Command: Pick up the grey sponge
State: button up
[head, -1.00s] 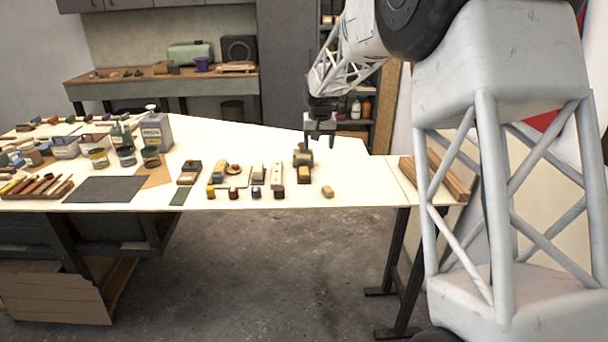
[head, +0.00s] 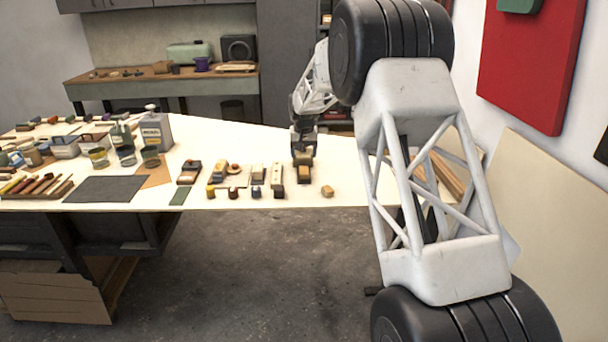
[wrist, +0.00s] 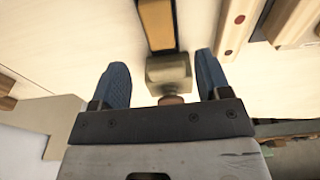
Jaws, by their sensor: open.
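My gripper (head: 302,157) is low over the right part of the white table in the head view. In the wrist view my gripper (wrist: 162,68) is open, with its two blue-grey fingers apart. A greyish-olive block (wrist: 168,72) lies between the fingers, with clear gaps on both sides. It looks like the grey sponge, but I cannot be sure. A brown rounded piece shows at its near end, partly hidden by the gripper body. In the head view the gripper largely hides this block.
A yellow-and-black block (wrist: 157,22) lies just beyond the greyish one; it also shows in the head view (head: 304,174). Several small blocks stand to the left, and a tan block (head: 327,191) sits near the front edge. A dark flat sheet (head: 105,189) lies further left.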

aim_at(304, 170)
jog(key=shift+w+f, duration=0.15)
jog(key=shift+f, duration=1.15)
jog(key=shift+w+d+f, duration=0.1)
jog(key=shift+w+f, duration=0.05)
jog(key=shift+f, duration=1.15)
jog(key=shift+w+f, duration=0.1)
jog(key=shift+f, duration=1.2)
jog(key=c, duration=1.1)
jog(key=shift+r, duration=0.2)
